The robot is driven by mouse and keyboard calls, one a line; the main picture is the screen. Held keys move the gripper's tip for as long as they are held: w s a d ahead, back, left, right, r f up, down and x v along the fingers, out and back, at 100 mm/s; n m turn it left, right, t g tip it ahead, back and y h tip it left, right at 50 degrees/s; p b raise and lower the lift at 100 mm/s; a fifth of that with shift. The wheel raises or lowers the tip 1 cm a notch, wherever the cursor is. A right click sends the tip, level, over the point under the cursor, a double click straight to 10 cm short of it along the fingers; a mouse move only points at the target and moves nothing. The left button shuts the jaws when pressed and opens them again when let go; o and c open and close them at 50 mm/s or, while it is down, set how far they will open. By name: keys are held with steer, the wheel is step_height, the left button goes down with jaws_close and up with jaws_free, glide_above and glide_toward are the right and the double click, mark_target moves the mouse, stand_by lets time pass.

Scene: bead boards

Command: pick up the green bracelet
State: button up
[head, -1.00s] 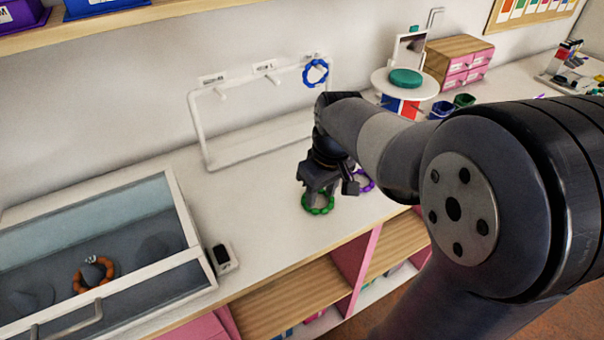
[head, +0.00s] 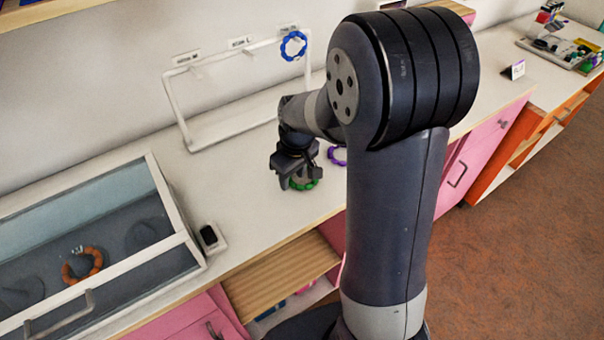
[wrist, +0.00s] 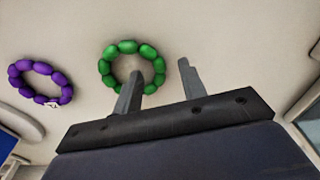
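The green bracelet (wrist: 106,66) lies flat on the white counter. In the head view the green bracelet (head: 312,184) is partly hidden by my gripper (head: 290,180), which is just above it. In the wrist view my gripper (wrist: 158,82) is open, its two fingers apart. I cannot tell whether a finger touches the beads. Nothing is held.
A purple bracelet (wrist: 40,82) lies left of the green one in the wrist view. A blue bracelet (head: 293,46) hangs on a white rack (head: 186,122). A glass-topped case (head: 178,212) with an orange bracelet (head: 82,264) stands left. The counter's front edge is close.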

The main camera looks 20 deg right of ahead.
steer(key=shift+f, duration=0.65)
steer(key=shift+c, duration=0.4)
jaws_close()
